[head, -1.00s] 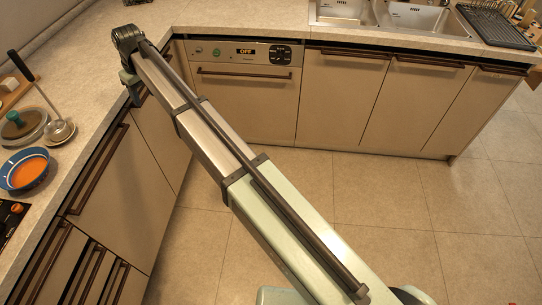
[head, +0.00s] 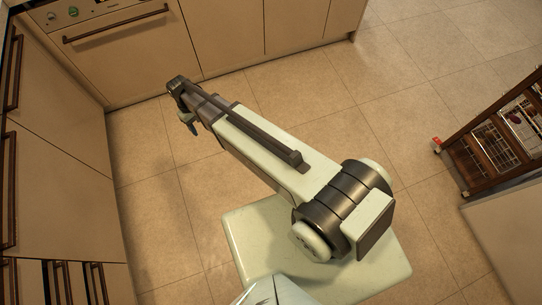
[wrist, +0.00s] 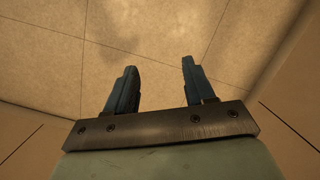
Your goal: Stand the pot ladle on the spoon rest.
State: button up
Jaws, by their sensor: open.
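My gripper (wrist: 156,70) is open and empty in the wrist view, its two dark blue fingers apart over bare floor tiles. In the head view my gripper (head: 190,124) hangs at the end of my arm over the floor, small and partly hidden by the wrist. Neither the pot ladle nor the spoon rest shows in the current views.
A dark wooden rack cart (head: 500,135) stands at the right. The tiled floor (head: 390,150) between is clear.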

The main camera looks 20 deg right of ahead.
jog(key=s+d+f+m+g, duration=0.1)
jog(key=s+d+f, duration=0.3)
jog(key=s+d, duration=0.3)
jog(key=s+d+f+m+g, duration=0.1)
jog(key=s+d+f+m, duration=0.1)
jog(key=s+d+f, duration=0.4)
jog(key=s+d+m, duration=0.1)
jog(key=s+d, duration=0.2)
jog(key=s, duration=0.3)
jog(key=s+d+m+g, duration=0.1)
jog(key=s+d, duration=0.2)
jog(key=s, duration=0.4)
jog(key=s+d+f+g, duration=0.1)
jog(key=s+d, duration=0.3)
jog(key=s, duration=0.3)
jog(key=shift+s+m+y, duration=0.25)
jog(key=shift+m+y, duration=0.05)
jog(key=shift+m, duration=0.1)
